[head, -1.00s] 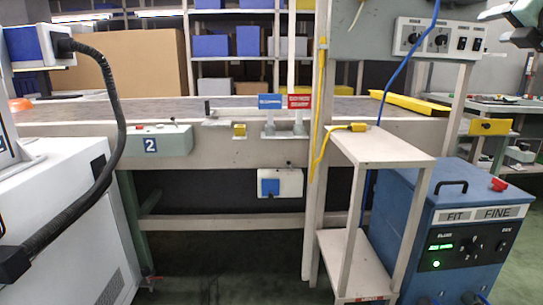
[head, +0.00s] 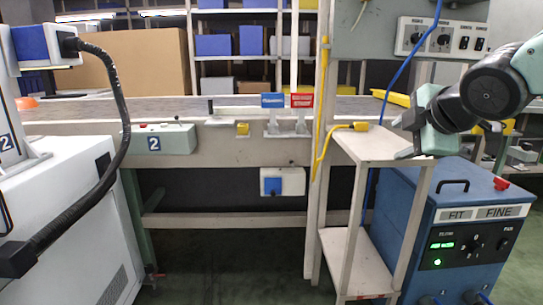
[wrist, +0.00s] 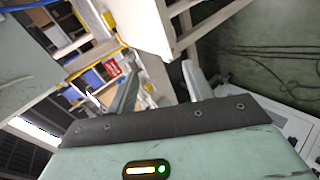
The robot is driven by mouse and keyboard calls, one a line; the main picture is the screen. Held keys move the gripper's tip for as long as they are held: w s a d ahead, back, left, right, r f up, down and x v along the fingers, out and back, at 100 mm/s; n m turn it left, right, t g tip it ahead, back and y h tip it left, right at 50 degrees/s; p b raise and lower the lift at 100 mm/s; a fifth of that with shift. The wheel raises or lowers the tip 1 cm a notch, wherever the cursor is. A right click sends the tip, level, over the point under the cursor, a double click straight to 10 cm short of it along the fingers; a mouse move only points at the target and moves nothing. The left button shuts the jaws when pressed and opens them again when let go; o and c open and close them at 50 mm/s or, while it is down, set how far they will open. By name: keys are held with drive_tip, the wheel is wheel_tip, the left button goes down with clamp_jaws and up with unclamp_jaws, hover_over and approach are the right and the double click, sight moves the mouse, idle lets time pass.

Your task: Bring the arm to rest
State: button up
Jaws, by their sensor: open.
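My arm comes in from the right edge of the head view, with my gripper (head: 402,138) hanging in front of the top of a narrow white shelf stand (head: 382,148). In the wrist view my gripper (wrist: 160,85) shows two grey fingers spread apart with nothing between them. The white stand also shows just beyond the fingers in the wrist view (wrist: 143,25). Whether a finger touches the stand cannot be told.
A blue power unit (head: 450,225) stands on the floor below my arm. A white machine (head: 65,225) with a black hose is at the left. The conveyor bench (head: 215,150) runs across the back. A blue cable (head: 410,60) hangs beside my gripper.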

drive_tip(key=s+a+f+m+g, duration=0.5)
drive_tip(key=s+a+f, duration=0.4)
drive_tip(key=s+f, duration=0.3)
drive_tip(key=s+a+f+m+g, duration=0.1)
drive_tip(key=s+f+m+g, duration=0.2)
drive_tip(key=s, duration=0.6)
drive_tip(key=s+a+f+m+g, duration=0.1)
drive_tip(key=s+f+m+g, duration=0.2)
drive_tip(key=s, duration=0.6)
wheel_tip(320, 180, up, 32)
drive_tip(key=w+n+p, duration=0.1)
drive_tip(key=p, duration=3.2)
drive_tip(key=shift+h, duration=0.4)
drive_tip(key=shift+w+a+f, duration=0.1)
drive_tip(key=shift+w, duration=0.1)
